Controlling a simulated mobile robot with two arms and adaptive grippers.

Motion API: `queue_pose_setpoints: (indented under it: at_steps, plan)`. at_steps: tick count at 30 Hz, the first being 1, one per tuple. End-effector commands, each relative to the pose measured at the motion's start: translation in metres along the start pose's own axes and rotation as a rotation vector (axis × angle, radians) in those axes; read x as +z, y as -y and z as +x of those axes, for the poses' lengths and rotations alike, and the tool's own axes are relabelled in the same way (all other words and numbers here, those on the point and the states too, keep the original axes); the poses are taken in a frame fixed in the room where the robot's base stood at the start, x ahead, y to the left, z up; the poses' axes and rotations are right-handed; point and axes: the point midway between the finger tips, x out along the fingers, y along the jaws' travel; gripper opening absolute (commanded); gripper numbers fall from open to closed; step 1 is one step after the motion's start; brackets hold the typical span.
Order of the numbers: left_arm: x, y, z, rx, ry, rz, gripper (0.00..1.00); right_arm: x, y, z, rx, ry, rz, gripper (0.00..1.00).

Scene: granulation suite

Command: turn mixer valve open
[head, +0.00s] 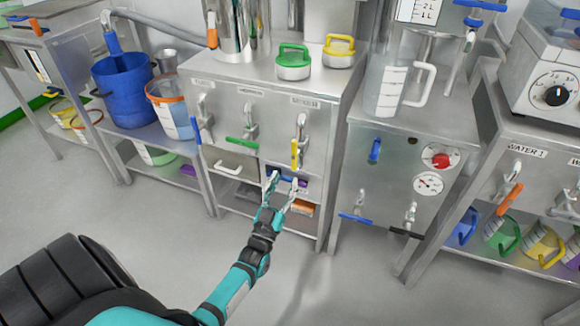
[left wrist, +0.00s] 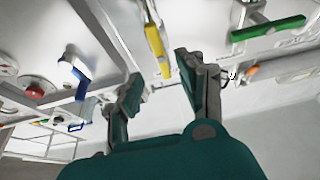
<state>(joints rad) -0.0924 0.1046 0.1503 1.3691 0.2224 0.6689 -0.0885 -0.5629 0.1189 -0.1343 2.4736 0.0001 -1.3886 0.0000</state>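A steel cabinet (head: 325,125) carries a row of valves under small labels that I cannot read surely, so I cannot tell which is the mixer valve. A yellow valve handle (head: 295,154) hangs roughly vertical on the right. A green handle (head: 242,143) lies roughly horizontal in the middle, and a blue handle (head: 196,130) hangs at the left. My left gripper (head: 284,180) is open and empty, just below the yellow handle. In the left wrist view, the yellow handle (left wrist: 156,45) shows just beyond the open fingers (left wrist: 153,80), apart from them. My right gripper is out of view.
Right of the cabinet stands a steel unit with a red knob (head: 440,160) and a gauge (head: 428,183). Blue (head: 355,219) and black (head: 406,233) handles stick out low on it. Blue bucket (head: 125,90) stands left. The floor in front is clear.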

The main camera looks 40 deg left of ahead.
Motion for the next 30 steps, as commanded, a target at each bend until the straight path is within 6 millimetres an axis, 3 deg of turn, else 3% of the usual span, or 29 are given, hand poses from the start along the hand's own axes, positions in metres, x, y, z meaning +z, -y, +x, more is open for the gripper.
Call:
queue_pose_setpoints:
  at_steps: [3, 9, 26, 30]
  plan:
    - [0.000, 0.000, -0.019, 0.000, 0.002, 0.000, 0.40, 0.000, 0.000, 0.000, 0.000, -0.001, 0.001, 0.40]
    - [0.000, 0.000, -0.032, 0.000, -0.001, -0.001, 0.40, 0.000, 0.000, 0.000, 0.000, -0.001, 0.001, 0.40]
    - [0.000, -0.001, -0.032, 0.002, 0.003, -0.001, 0.40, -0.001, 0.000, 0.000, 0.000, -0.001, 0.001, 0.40]
    - [0.004, -0.015, -0.032, 0.044, 0.086, -0.006, 0.40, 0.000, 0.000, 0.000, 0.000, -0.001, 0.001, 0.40]
